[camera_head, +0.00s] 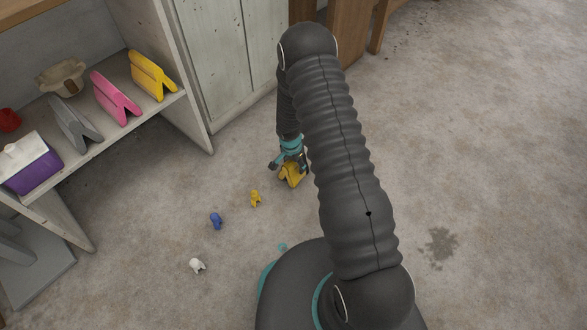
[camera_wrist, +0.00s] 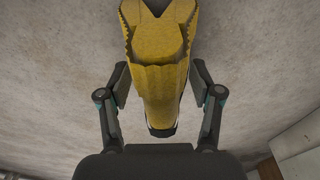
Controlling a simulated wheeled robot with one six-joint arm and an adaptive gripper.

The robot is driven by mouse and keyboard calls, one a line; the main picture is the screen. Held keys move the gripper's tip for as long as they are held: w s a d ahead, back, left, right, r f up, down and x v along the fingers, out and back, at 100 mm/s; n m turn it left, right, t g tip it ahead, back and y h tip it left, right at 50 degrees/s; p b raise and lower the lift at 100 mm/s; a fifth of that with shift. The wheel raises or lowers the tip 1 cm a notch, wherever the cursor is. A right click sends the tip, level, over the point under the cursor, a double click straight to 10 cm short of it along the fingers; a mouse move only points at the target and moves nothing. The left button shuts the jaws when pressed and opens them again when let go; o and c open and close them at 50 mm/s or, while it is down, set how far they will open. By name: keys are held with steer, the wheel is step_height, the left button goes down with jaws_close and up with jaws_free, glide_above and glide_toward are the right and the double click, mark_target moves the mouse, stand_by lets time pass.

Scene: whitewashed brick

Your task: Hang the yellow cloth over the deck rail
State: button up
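My gripper also shows in the head view (camera_head: 289,160), pointing down. I cannot tell whether the cloth touches the floor. I cannot make out a deck rail for certain.
A shelf (camera_head: 110,145) at left holds yellow (camera_head: 152,76), pink (camera_head: 114,98) and grey (camera_head: 74,122) tent-shaped pieces and a purple-white box (camera_head: 30,165). Small yellow (camera_head: 255,198), blue (camera_head: 216,220) and white (camera_head: 197,265) figures lie on the floor. The right floor is clear.

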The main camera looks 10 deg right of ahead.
steer(key=c, duration=1)
steer(key=shift+o, duration=0.2)
steer(key=shift+r+p, duration=0.2)
steer(key=shift+p, duration=0.3)
